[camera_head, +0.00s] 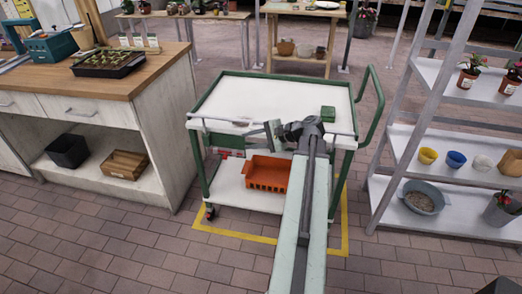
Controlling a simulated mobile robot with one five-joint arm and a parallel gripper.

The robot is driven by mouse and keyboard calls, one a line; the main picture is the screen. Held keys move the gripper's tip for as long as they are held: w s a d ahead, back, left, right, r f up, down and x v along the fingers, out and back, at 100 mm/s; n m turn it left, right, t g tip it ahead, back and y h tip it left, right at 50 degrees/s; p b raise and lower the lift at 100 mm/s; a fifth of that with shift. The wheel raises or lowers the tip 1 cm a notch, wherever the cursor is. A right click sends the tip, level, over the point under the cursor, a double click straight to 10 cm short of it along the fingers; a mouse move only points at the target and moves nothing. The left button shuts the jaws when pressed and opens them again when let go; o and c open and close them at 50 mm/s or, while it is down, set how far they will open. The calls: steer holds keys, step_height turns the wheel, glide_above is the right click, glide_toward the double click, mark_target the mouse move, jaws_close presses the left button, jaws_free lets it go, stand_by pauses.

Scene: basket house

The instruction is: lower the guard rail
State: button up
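A cart with a green frame and a white top (270,96) stands in the middle of the view. Its guard rail (215,118) is a thin pale bar along the near edge of the top, raised slightly above the edge. My arm reaches in from the bottom and bends left at the cart's near edge. My gripper (262,132) is at the rail, near its middle, and covers part of it. The fingers are too small to tell whether they are open or shut, or whether they touch the rail.
A small green box (328,114) sits on the cart top, and an orange crate (268,174) on its lower shelf. A wooden-topped workbench (150,55) stands left, a grey shelf rack (455,140) right. Yellow floor tape (232,235) borders the cart; the near paving is clear.

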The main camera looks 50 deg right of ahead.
steer(key=s+d+r+m+t+h+b, duration=0.15)
steer(key=s+d+m+t, duration=0.25)
steer(key=s+d, duration=0.45)
steer(key=shift+h, duration=0.25)
steer(key=x, duration=0.3)
steer(key=d+b+x, duration=0.1)
steer(key=x, duration=0.2)
steer(key=b+x, duration=0.1)
steer(key=x, duration=0.2)
steer(key=shift+w+d+f, duration=0.1)
steer(key=shift+w+d, duration=0.05)
steer(key=shift+w, duration=0.25)
steer(key=shift+g, duration=0.3)
jaws_close()
